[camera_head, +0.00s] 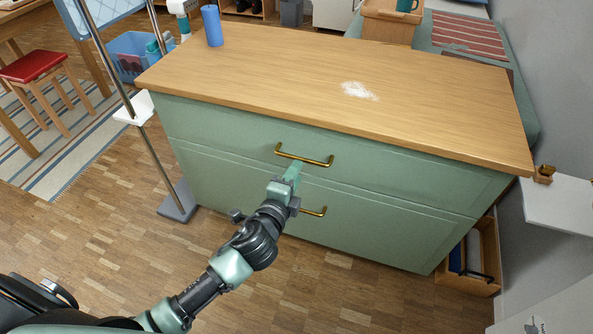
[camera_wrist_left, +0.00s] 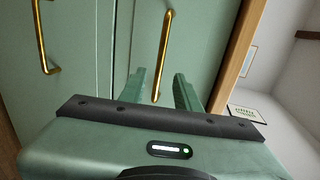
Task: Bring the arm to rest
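My left arm comes in from the lower left in the head view. My left gripper (camera_head: 295,168) is at the front of the green cabinet (camera_head: 400,180), just below the brass handle (camera_head: 304,156) of the upper drawer. In the left wrist view the two green fingers of the gripper (camera_wrist_left: 160,76) are apart. The upper handle (camera_wrist_left: 165,45) shows between and beyond them; I cannot tell whether they touch it. The upper drawer looks closed. The lower brass handle (camera_head: 313,211) is partly hidden behind the gripper. My right gripper is not in view.
The wooden top bears a blue cylinder (camera_head: 212,26) and a white powdery patch (camera_head: 359,90). A metal stand (camera_head: 150,150) is left of the cabinet. A red-topped stool (camera_head: 33,66) is farther left. A wooden box (camera_head: 470,268) is at the cabinet's right. Floor in front is clear.

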